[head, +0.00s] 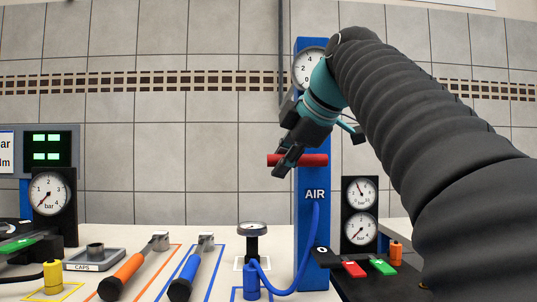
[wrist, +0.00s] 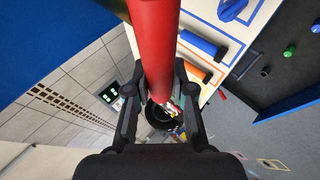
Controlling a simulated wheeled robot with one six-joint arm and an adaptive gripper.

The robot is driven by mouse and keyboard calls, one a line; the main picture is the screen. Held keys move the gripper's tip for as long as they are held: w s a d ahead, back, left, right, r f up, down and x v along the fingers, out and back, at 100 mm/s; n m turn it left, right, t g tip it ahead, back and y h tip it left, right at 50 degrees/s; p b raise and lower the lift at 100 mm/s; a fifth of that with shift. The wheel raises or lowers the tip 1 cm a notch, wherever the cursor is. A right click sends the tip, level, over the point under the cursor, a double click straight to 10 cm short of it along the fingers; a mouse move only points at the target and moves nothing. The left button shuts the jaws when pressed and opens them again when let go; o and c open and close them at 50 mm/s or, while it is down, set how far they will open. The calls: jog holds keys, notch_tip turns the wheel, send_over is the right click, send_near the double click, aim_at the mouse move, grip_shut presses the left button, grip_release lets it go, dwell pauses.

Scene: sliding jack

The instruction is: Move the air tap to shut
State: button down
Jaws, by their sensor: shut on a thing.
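The air tap's red handle (head: 314,160) lies level across the front of the blue post (head: 315,232) marked AIR. It reaches past the post on the left. My gripper (head: 286,161) is shut on the handle's left part, coming down from the upper right. In the wrist view the red handle (wrist: 155,45) runs from the top edge down between the two dark fingers (wrist: 160,88). The tap's pivot and any marks for open or shut cannot be made out.
A round gauge (head: 308,68) sits high on the post, partly behind my arm. A blue hose (head: 306,245) hangs below AIR. Orange (head: 130,268) and blue (head: 188,268) handled tools lie left on the bench. Twin gauges (head: 360,212) stand right. Open air lies left of my gripper.

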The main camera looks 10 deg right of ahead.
jog(key=shift+f, duration=0.1)
dwell(0.3)
jog(key=c, duration=1)
grip_release()
jog(key=shift+w, duration=0.1)
jog(key=shift+v, duration=6.05)
